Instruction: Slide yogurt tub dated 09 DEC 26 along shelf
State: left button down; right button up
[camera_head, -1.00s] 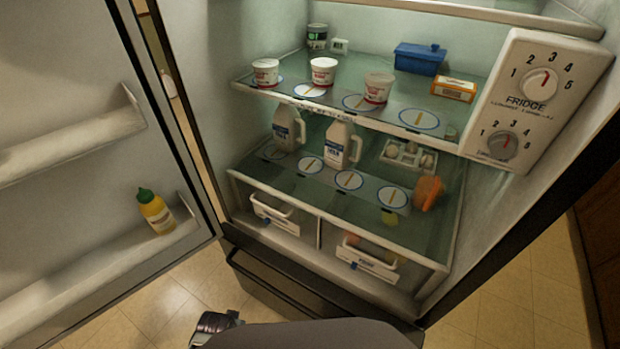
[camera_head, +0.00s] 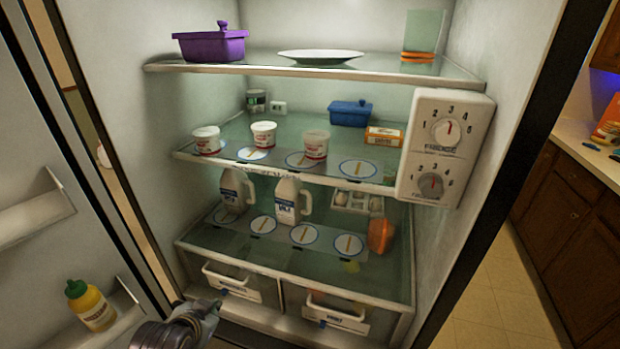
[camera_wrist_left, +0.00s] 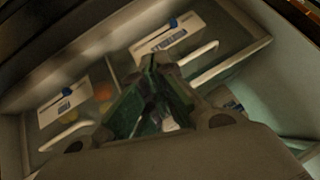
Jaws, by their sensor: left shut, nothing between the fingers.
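Several white yogurt tubs with red marks stand on the fridge's middle glass shelf (camera_head: 230,165): a left tub (camera_head: 207,140), a middle tub (camera_head: 264,135) and a right tub (camera_head: 315,145). Their dates are too small to read, so I cannot tell which is dated 09 DEC 26. Round blue-rimmed marks lie along the shelf front, one of them bare (camera_head: 360,169) at the right. My left gripper (camera_head: 212,307) is shut and empty, low in front of the drawers, well below the tubs. In the left wrist view its fingers (camera_wrist_left: 154,66) point toward the drawers. My right gripper is not in view.
A blue box (camera_head: 350,113) and an orange carton (camera_head: 384,137) stand behind on that shelf. The dial panel (camera_head: 444,148) juts out at the right. Milk jugs (camera_head: 291,200) stand below. The open door with a mustard bottle (camera_head: 91,307) is at left.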

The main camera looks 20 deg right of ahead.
pick_arm(q)
jog(key=w+d+r+m+t+h, duration=0.2)
jog(key=d+r+m+t+h, duration=0.1)
jog(key=d+r+m, duration=0.5)
jog(key=w+d+r+m+t+h, duration=0.2)
jog(key=d+r+m+h, duration=0.3)
jog(key=d+r, duration=0.9)
jog(key=shift+d+r+m+t, duration=0.3)
jog(key=shift+r+m+t, duration=0.5)
jog(key=shift+r+m, duration=2.15)
notch_tip(320, 180, up, 2)
jog(key=shift+w+n, duration=0.1)
jog(key=shift+n, duration=0.95)
jog(key=p, duration=0.2)
send_near(317, 150)
jog(key=shift+x, duration=2.35)
jog(key=shift+p+x, duration=0.3)
jog(key=shift+x, duration=0.8)
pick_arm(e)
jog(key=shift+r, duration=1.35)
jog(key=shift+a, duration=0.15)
